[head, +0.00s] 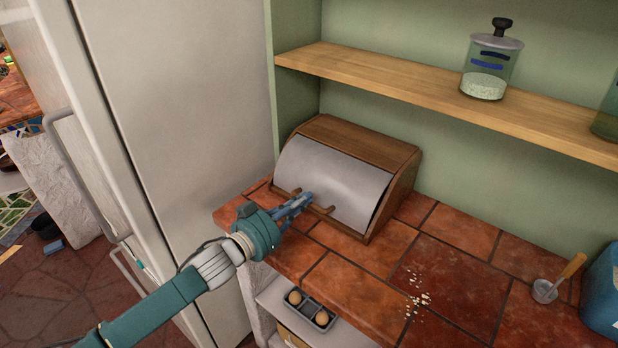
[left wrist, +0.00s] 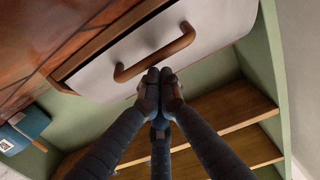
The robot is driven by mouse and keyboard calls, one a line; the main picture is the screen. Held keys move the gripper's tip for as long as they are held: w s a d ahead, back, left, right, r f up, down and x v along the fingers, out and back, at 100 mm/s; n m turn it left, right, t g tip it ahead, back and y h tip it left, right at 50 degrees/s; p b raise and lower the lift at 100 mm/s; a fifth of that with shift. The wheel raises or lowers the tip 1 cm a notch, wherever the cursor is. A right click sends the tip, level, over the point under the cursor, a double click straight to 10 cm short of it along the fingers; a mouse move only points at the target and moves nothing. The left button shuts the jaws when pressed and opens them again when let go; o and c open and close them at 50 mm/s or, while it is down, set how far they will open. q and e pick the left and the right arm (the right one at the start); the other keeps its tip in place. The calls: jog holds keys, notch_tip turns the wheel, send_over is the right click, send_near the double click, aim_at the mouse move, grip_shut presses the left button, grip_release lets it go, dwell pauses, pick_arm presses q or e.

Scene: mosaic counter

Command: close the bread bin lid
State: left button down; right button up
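The bread bin (head: 396,160) is a wooden box with a curved front, standing on the tiled counter against the wall. Its pale metal lid (head: 335,178) is down across the front; I cannot tell whether a small gap is left at the bottom edge. The wooden handle (head: 325,210) sits low on the lid and also shows in the left wrist view (left wrist: 155,57). My left gripper (head: 303,201) is at the handle, its fingertips (left wrist: 160,76) together beside the bar, with nothing seen between them. Whether they touch it is unclear. My right gripper is out of view.
A tall white fridge (head: 190,110) stands close at the left. A wooden shelf (head: 400,90) with a glass jar (head: 490,65) runs above the bin. Crumbs (head: 418,302), a small scoop (head: 556,280) and a blue container (head: 603,300) are to the right. The counter's middle is mostly clear.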

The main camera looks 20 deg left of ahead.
pick_arm(q)
jog(key=shift+a+f, duration=0.1)
jog(key=shift+f, duration=0.05)
notch_tip(320, 180, up, 5)
jog(key=p, duration=0.5)
jog(key=s+a+f+b, duration=0.2)
jog(key=s+a+b, duration=0.1)
jog(key=s, duration=0.5)
jog(key=shift+s+b, duration=0.35)
jog(key=shift+b, duration=0.1)
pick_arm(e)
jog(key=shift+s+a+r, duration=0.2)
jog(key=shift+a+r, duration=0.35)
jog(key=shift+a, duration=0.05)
pick_arm(q)
jog(key=shift+f, duration=0.1)
